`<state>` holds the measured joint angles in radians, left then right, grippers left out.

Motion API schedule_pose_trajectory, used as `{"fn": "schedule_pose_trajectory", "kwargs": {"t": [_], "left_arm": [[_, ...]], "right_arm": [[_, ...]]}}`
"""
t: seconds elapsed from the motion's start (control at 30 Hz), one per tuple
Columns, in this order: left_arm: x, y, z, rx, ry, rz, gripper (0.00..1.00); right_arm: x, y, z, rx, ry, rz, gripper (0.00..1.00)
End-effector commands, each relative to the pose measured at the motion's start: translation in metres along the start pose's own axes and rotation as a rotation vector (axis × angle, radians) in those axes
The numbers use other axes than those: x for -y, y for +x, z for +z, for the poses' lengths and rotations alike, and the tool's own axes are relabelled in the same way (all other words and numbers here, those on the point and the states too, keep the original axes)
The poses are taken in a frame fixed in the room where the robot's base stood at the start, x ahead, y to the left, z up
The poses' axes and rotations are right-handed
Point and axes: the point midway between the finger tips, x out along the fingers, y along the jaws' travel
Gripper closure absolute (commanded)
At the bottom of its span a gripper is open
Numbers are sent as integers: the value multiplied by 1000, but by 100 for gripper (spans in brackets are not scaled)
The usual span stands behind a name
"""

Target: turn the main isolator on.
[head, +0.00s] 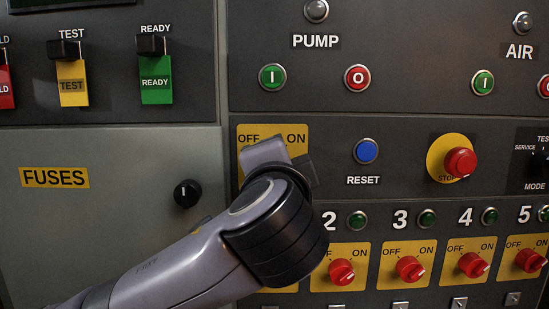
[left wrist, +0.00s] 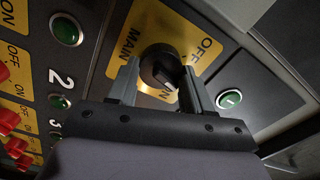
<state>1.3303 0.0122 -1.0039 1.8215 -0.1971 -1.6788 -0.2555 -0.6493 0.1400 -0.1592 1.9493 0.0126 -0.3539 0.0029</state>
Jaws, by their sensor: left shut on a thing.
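The main isolator's yellow plate (head: 270,130) shows its OFF and ON words at the top in the head view. My left gripper (head: 283,168) is in front of it and hides the knob there. In the left wrist view the plate (left wrist: 140,22) reads MAIN, OFF and ON. The round black knob (left wrist: 160,68) stands on it, between the two fingers of my left gripper (left wrist: 162,88), which is shut on it. A small light mark shows on the knob; which word it points to I cannot tell. My right gripper is not in view.
A blue reset button (head: 366,151) and a red stop button (head: 460,163) are to the right. Several red rotary switches (head: 410,268) line the lower right. A fuses door (head: 100,220) with a black latch (head: 187,193) is at the left.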

Motion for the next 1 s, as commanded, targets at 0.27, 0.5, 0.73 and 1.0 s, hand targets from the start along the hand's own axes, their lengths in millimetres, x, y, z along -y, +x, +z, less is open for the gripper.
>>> {"fn": "schedule_pose_trajectory", "kwargs": {"t": [0.27,0.5,0.73,1.0], "left_arm": [[0,0,0,0,253,3,80],[-1,0,0,-1,421,2,80],[-2,0,0,-2,517,1,80],[-3,0,0,-2,559,1,80]], "right_arm": [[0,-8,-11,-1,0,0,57],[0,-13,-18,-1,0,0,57],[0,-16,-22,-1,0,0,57],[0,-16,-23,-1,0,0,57]]}}
